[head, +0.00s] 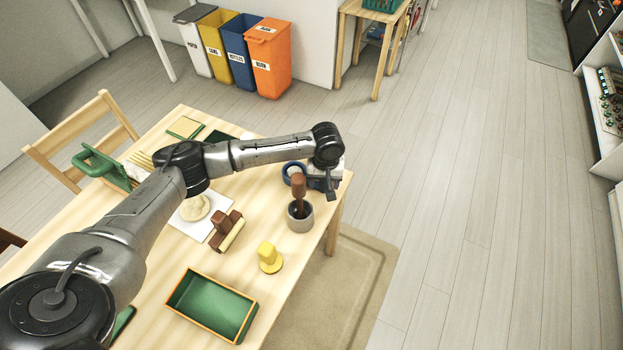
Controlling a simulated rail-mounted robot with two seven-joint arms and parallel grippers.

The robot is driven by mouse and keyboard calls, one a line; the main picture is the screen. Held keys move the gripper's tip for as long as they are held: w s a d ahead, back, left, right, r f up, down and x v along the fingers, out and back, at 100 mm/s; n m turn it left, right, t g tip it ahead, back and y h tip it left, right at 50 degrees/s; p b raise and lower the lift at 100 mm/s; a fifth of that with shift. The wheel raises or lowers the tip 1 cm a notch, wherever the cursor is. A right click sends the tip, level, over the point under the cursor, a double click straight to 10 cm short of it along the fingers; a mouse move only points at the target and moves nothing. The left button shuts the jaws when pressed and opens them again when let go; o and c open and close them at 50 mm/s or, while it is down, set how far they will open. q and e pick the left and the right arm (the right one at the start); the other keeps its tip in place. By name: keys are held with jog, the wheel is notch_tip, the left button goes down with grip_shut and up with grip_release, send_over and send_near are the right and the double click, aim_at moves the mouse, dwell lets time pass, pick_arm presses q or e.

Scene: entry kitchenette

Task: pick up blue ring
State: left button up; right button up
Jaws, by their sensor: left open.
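The blue ring (287,168) lies near the far right corner of the wooden table in the head view. Its right part is partly hidden by my left gripper and a brown handle. My left arm reaches in from the left across the table. Its wrist bends down at the right, and my left gripper (329,189) is open close to the right of the ring. I cannot tell whether the fingers touch the ring. My right gripper is not in view.
A grey cup (300,221) with a brown-handled tool stands just in front of the ring. A yellow stamp-like object (269,258), a brown block (224,225) and a green-lined tray (212,304) are nearer. The table's right edge is close to the gripper.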

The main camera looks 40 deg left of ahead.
pick_arm(q)
jog(key=c, duration=1)
